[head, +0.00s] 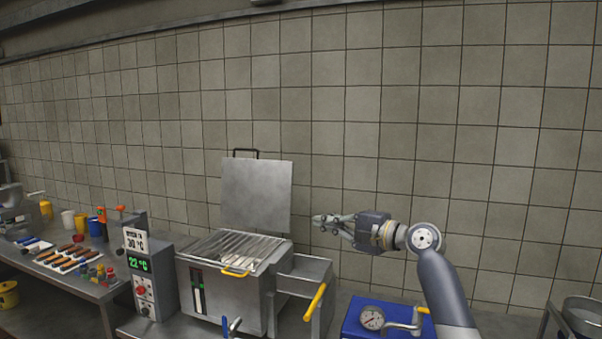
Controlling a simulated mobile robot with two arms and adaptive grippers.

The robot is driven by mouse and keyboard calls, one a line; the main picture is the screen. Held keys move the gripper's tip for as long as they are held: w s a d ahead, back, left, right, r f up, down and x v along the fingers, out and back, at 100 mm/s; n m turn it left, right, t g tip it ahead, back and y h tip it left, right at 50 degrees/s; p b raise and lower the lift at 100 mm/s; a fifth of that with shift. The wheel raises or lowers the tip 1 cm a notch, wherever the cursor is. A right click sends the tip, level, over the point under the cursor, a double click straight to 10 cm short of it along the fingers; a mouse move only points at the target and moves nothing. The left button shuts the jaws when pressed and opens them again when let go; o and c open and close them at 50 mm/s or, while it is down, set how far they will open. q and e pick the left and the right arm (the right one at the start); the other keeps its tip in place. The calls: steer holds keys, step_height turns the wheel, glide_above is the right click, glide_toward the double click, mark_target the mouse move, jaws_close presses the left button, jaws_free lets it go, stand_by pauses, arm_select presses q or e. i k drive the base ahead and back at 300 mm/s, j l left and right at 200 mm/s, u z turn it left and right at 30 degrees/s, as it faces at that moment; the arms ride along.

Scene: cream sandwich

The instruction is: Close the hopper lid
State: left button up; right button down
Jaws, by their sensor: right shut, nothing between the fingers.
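The hopper (222,295) is a grey metal box with a slatted rack in its top, in the lower middle of the head view. Its lid (256,194) is a flat grey plate that stands upright at the back, open, with a dark handle (246,152) on its upper edge. My right gripper (318,221) is shut and empty. It points left, to the right of the lid's right edge in the picture and above the hopper's side tray. I cannot tell whether it touches the lid, but a gap shows. My left gripper is not in view.
A yellow handle (236,272) lies at the hopper's front rim, and a yellow lever (315,301) sticks up at its right. A control box (149,276) stands left. A blue unit with a gauge (372,318) is below my right arm. A tool table (85,285) is farther left.

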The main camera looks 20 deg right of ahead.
mark_target(257, 193)
steer(key=i+l, duration=0.6)
steer(key=i, duration=0.15)
steer(key=i+l, duration=0.6)
steer(key=i, duration=0.15)
